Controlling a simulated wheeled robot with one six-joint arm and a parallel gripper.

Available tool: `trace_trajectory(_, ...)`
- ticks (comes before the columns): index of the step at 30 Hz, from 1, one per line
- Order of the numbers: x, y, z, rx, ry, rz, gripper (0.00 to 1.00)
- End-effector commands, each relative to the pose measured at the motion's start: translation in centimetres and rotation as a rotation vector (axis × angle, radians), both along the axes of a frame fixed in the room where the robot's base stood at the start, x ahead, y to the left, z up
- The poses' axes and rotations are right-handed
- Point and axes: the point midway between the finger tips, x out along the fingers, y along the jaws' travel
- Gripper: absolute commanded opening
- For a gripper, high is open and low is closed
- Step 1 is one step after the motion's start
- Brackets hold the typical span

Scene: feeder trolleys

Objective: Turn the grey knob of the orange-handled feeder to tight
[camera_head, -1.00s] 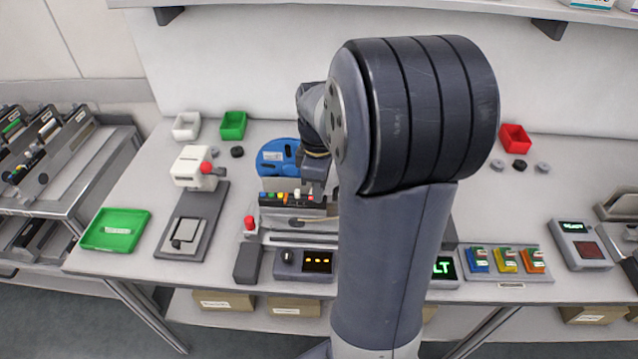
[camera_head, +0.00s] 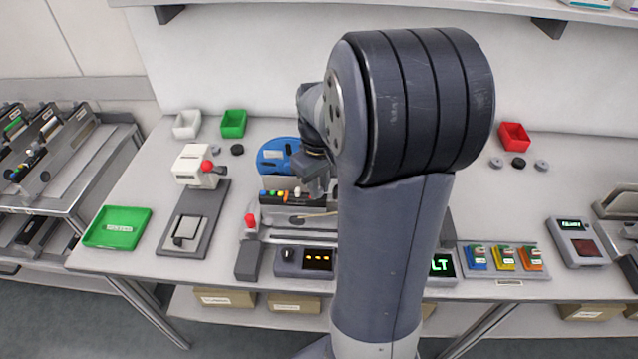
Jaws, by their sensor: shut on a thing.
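My gripper (camera_head: 317,183) is above the right part of the feeder bank (camera_head: 300,222) on the bench, partly behind my own arm. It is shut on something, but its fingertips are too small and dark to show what. A row of small coloured handles (camera_head: 279,194) runs along the back of the bank, with a white one (camera_head: 297,192) just left of my gripper. I cannot pick out the orange handle with certainty. The grey knob is not discernible. My arm hides the bank's right part.
A blue reel (camera_head: 277,156) stands behind the bank. A control box (camera_head: 305,262) with a dark dial and amber display sits in front. A white press (camera_head: 196,167) and green tray (camera_head: 117,227) are at left. Blue, yellow and orange blocks (camera_head: 505,257) are at right.

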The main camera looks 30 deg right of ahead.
Motion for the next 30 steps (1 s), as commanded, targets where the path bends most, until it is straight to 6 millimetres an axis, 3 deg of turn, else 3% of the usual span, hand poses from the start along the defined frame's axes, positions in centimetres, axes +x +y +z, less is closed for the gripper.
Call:
trace_trajectory(15, 0.01, 0.00, 0.03, 0.000, 0.000, -0.017, 0.00)
trace_trajectory(16, 0.01, 0.00, 0.03, 0.000, 0.000, -0.017, 0.21)
trace_trajectory(21, 0.01, 0.00, 0.02, 0.000, 0.000, -0.016, 0.35)
trace_trajectory(24, 0.01, 0.00, 0.02, 0.000, 0.000, -0.016, 0.41)
trace_trajectory(30, 0.01, 0.00, 0.06, 0.000, -0.001, -0.016, 0.41)
